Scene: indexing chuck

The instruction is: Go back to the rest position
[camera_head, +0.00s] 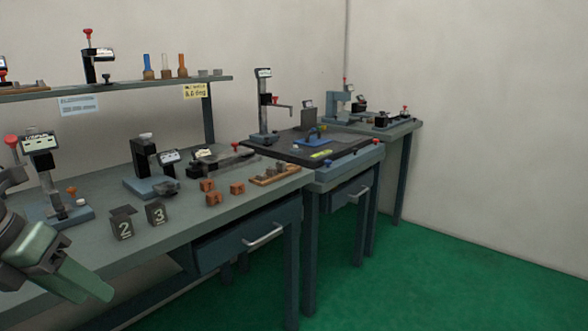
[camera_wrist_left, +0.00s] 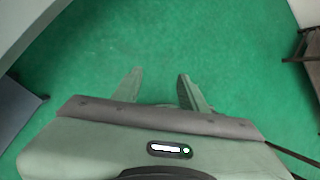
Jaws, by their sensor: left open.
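My left gripper (camera_wrist_left: 158,92) shows in the left wrist view with its two fingers apart and nothing between them. Below it is only green floor (camera_wrist_left: 150,50). In the head view my left arm and part of its gripper come in at the lower left, in front of the near workbench (camera_head: 100,257). The gripper is clear of the blocks on the bench. No indexing chuck can be made out with certainty. My right gripper is in neither view.
The bench holds dark blocks marked 2 (camera_head: 122,223) and 3 (camera_head: 157,213), several orange blocks (camera_head: 213,199), and gauges on stands. A shelf (camera_head: 130,88) hangs above. A second table (camera_head: 350,160) stands farther back. Green floor (camera_head: 440,260) at the right is free.

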